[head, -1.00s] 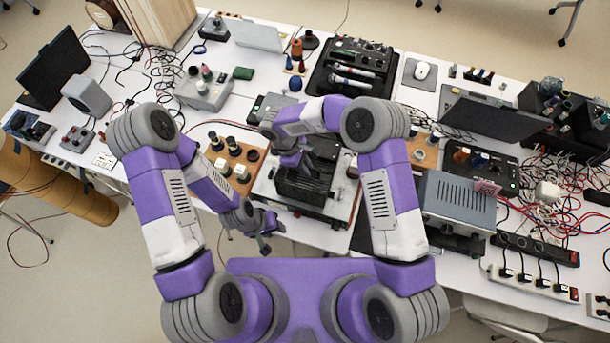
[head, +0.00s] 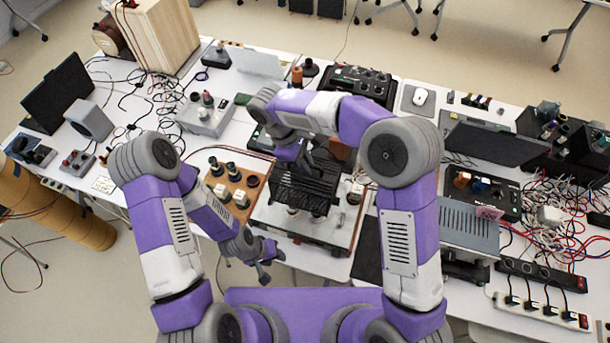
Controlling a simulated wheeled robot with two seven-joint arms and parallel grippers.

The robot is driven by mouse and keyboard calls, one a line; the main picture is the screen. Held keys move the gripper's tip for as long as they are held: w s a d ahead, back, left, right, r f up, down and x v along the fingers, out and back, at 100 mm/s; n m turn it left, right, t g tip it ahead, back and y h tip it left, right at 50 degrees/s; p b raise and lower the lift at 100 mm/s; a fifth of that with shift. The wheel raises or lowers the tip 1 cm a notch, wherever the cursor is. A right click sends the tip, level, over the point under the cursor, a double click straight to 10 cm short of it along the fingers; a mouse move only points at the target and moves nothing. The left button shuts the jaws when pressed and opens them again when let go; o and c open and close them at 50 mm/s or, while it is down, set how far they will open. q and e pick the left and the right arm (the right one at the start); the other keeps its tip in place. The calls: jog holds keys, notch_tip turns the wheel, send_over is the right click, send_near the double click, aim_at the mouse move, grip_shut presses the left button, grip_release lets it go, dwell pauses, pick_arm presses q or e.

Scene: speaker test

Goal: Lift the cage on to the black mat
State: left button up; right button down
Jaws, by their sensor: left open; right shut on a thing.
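The cage (head: 300,192) is a black slatted box in the middle of the head view. My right gripper (head: 303,166) is shut on its top, partly hidden by my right arm. The cage is held up over a white-topped device (head: 335,222), and pale round parts of the device show below its front edge. The black mat (head: 367,252) lies to the right of the device, largely covered by my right arm. My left gripper (head: 267,261) is open and empty, in front of the table edge, lower left of the cage.
A wooden board with knobs (head: 228,192) stands close left of the device. A grey slotted unit (head: 468,222) stands right of the mat. A black control box (head: 362,84) lies behind. Tangled wires (head: 545,210) fill the right side.

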jog(key=shift+r, duration=0.9)
